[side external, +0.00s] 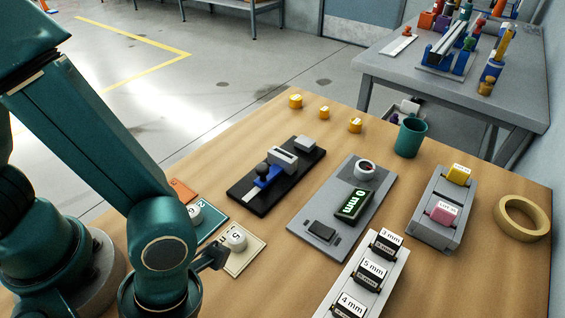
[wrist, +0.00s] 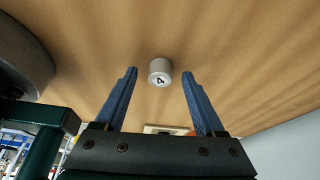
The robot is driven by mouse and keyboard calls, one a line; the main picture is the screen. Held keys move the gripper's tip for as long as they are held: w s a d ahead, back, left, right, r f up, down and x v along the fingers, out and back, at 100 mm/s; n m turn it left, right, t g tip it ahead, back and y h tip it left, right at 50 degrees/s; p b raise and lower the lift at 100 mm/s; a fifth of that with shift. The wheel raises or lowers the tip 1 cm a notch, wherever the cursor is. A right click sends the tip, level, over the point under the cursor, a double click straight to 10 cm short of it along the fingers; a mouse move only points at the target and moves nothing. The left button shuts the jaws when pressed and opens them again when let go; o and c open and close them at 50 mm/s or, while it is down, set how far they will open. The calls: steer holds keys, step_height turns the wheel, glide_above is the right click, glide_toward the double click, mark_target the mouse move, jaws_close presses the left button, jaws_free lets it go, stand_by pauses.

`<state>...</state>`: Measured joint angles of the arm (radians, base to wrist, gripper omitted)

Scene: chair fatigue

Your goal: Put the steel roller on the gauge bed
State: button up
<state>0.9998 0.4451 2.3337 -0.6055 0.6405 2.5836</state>
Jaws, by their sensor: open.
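In the wrist view a pale grey cylinder marked 4 (wrist: 160,73) stands on the wooden table. It lies ahead of my gripper (wrist: 159,76), whose two blue fingers are spread apart with nothing held. I cannot tell whether this cylinder is the steel roller. In the side view it is not visible; my arm covers that part of the table. A grey gauge plate (side external: 297,224) lies mid-table, with a display reading 0 mm (side external: 350,203), a round part at its far end and a dark pad (side external: 322,232); the pad's top looks empty.
White cylinders stand on the teal card (side external: 194,213) and cream card (side external: 236,238). A black fixture (side external: 250,198) with a blue slide lies left of the gauge plate. A block rack (side external: 368,274), grey stand (side external: 425,221), teal cup (side external: 411,137) and tape roll (side external: 521,217) stand right.

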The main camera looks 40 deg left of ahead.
jaws_close()
